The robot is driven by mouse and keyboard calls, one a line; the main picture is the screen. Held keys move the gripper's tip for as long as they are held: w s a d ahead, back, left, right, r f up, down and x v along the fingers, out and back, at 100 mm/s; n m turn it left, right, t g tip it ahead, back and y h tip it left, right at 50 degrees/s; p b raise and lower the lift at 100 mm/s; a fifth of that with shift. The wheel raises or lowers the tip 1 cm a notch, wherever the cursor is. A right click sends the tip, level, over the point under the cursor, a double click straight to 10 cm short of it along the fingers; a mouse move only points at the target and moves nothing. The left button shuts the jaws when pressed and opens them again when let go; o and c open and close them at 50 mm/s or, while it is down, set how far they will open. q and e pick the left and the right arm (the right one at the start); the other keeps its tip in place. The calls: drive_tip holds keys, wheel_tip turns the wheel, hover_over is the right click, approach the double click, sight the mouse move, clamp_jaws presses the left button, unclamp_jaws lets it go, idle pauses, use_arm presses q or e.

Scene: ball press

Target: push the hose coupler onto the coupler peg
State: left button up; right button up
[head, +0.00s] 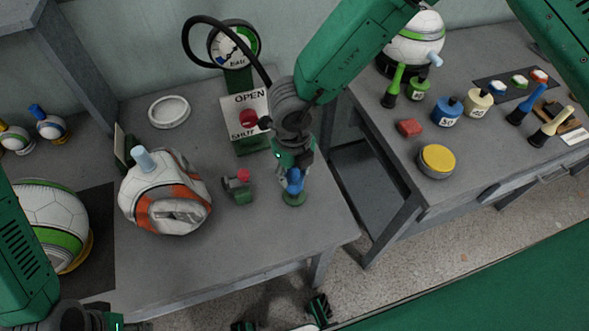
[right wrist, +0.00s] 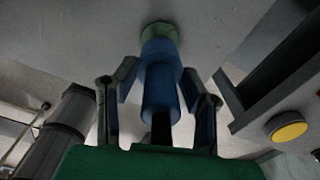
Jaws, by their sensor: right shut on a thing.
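The blue hose coupler (head: 295,182) hangs in my right gripper (head: 293,170), which is shut on it. In the right wrist view the coupler (right wrist: 160,85) stands between the two fingers (right wrist: 165,90), with a black stub below it. The green round base of the coupler peg (head: 294,199) is on the front right of the bench, directly under the coupler; the wrist view shows it too (right wrist: 158,31). The coupler's end overlaps the base and hides the peg's post. I cannot tell how far it is seated.
A black hose (head: 189,40) loops from the gauge (head: 233,45). A red-knobbed valve panel (head: 251,120), a small green fixture with a red knob (head: 239,187) and a crumpled ball (head: 166,195) stand nearby. The right bench holds a yellow-topped puck (head: 437,161). A gap separates the benches.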

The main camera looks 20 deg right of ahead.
sight(293, 181)
drive_tip(key=shift+a, duration=0.15)
drive_tip(key=shift+f, duration=0.15)
drive_tip(key=shift+f+b, duration=0.9)
drive_tip(key=shift+f, duration=0.75)
drive_tip(key=o, duration=1.3)
drive_tip(key=shift+o, duration=0.2)
drive_tip(key=shift+r, duration=0.2)
wheel_tip(293, 181, up, 12)
drive_tip(key=shift+f, duration=0.25)
